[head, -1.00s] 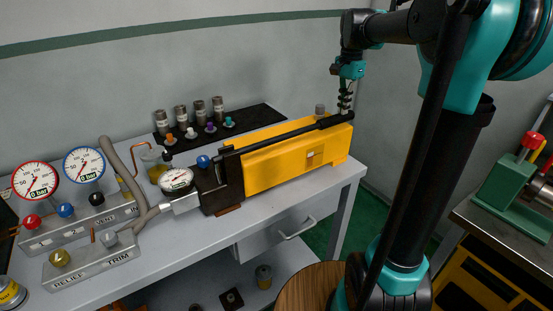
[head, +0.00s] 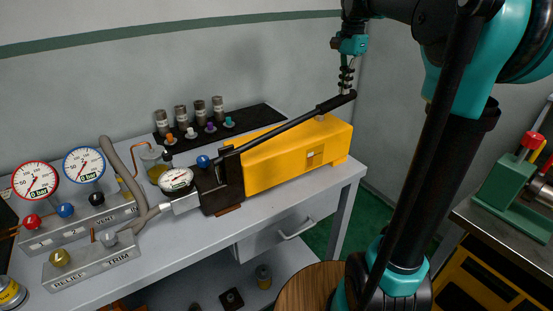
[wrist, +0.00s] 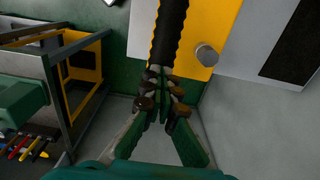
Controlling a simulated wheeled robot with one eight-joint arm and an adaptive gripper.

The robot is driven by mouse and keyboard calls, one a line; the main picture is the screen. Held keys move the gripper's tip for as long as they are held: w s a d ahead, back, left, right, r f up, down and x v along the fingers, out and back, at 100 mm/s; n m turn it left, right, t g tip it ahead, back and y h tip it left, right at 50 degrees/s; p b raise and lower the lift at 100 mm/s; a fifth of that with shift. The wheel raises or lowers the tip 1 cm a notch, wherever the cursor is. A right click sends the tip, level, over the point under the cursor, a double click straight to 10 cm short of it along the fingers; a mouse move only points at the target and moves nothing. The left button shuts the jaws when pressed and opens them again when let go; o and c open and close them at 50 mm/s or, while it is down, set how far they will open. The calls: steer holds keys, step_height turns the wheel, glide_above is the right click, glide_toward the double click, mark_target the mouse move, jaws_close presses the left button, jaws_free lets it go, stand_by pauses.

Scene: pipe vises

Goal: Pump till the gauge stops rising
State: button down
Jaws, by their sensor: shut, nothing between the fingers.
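The yellow hand pump (head: 290,158) sits on the bench with its black lever (head: 285,130) tilted up toward its right end. The lever's black ribbed grip (head: 338,101) also shows in the wrist view (wrist: 171,30). My gripper (head: 346,90) is shut at the grip's outer end, with nothing between its fingers. In the wrist view my gripper (wrist: 160,90) is at the grip's tip; whether it touches is unclear. The small pump gauge (head: 176,179) has a white face, its needle too small to read. The red-rimmed gauge (head: 36,180) and blue-rimmed gauge (head: 84,164) both have "0 bar" labels.
Valve blocks marked VENT (head: 90,216) and RELIEF TRIM (head: 92,258) stand at the left with coloured knobs. Several grey cylinders with coloured fittings stand on a black mat (head: 262,117) behind the pump. A green vise (head: 512,190) is at far right.

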step_height(320, 180, up, 8)
steer(key=s+a, duration=0.1)
steer(key=shift+s+a+f, duration=0.15)
steer(key=shift+a, duration=0.2)
steer(key=shift+f, duration=0.1)
stand_by(0.5)
steer(key=shift+w+d+f, duration=0.15)
steer(key=shift+d+f, duration=0.05)
steer(key=shift+f, duration=0.75)
steer(key=shift+w+d+f, duration=0.15)
steer(key=shift+d+f, duration=0.05)
steer(key=shift+f, duration=0.75)
steer(key=shift+w+d+f, duration=0.15)
steer(key=shift+d+f, duration=0.05)
steer(key=shift+f, duration=0.75)
steer(key=shift+w+d+f, duration=0.1)
steer(key=shift+d+f, duration=0.05)
steer(key=shift+f, duration=0.6)
steer(key=shift+w+d+f, duration=0.1)
steer(key=shift+d+f, duration=0.05)
steer(key=shift+f, duration=0.65)
steer(key=shift+w+d+f, duration=0.1)
steer(key=shift+d+f, duration=0.05)
steer(key=shift+f, duration=0.6)
